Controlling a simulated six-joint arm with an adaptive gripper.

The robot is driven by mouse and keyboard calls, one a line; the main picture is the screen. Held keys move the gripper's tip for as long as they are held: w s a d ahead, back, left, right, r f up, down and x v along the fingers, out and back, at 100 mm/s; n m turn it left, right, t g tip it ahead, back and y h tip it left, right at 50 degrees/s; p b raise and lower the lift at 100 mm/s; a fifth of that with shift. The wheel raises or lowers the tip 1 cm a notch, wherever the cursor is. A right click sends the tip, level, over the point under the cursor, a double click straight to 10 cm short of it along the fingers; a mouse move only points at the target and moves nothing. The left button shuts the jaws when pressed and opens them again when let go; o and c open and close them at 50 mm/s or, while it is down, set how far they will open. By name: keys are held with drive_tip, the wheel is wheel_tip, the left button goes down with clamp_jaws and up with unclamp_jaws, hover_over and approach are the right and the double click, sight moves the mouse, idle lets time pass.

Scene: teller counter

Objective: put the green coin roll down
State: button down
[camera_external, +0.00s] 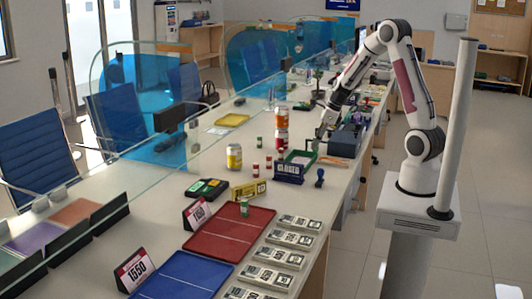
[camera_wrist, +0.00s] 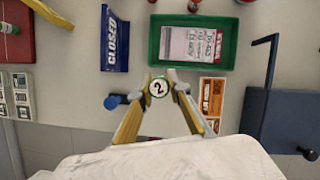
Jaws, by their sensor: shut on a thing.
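In the wrist view my gripper (camera_wrist: 162,78) is shut on a coin roll (camera_wrist: 159,88) with a white end marked "2" and a green edge. The roll is seen end-on between the fingertips, near the green tray's front edge. In the external view my gripper (camera_external: 319,138) is over the counter beside the dark blue box; the held roll is too small to make out clearly there. How high the held roll is above the counter cannot be told.
The green tray (camera_wrist: 154,55) holds papers. The blue CLOSED sign (camera_wrist: 115,40), a blue stamp (camera_wrist: 115,101), an orange banknote bundle (camera_wrist: 212,100) and a dark blue box (camera_wrist: 285,120) with a lever surround my gripper. Red rolls and cans (camera_external: 234,157) stand farther left.

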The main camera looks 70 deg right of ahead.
drive_tip(key=w+a+n, duration=0.1)
drive_tip(key=w+a, duration=0.2)
drive_tip(key=a, duration=0.1)
drive_tip(key=w+a+n, duration=0.1)
drive_tip(key=w+a, duration=0.2)
drive_tip(key=a, duration=0.1)
drive_tip(key=w+a+n+y, duration=0.1)
drive_tip(key=w+a, duration=0.2)
drive_tip(key=a, duration=0.1)
drive_tip(key=shift+a+r, duration=0.2)
drive_tip(key=shift+r, duration=0.05)
drive_tip(key=w+a+n+g+y, duration=0.1)
drive_tip(key=w+a+n, duration=0.1)
drive_tip(key=a, duration=0.7)
drive_tip(key=w+a+n, duration=0.2)
drive_tip(key=w+a, duration=0.1)
drive_tip(key=a, duration=0.5)
drive_tip(key=s+a+n+g, duration=0.1)
drive_tip(key=s+a+n, duration=0.1)
drive_tip(key=a, duration=1.4)
drive_tip(key=s+a+n+g+y, duration=0.1)
drive_tip(key=s+a+n, duration=0.2)
drive_tip(key=a, duration=1.3)
drive_tip(key=shift+s+r, duration=0.15)
drive_tip(key=shift+s, duration=0.45)
drive_tip(key=shift+d, duration=0.1)
drive_tip(key=shift+f, duration=3.15)
drive_tip(key=shift+f, duration=1.9)
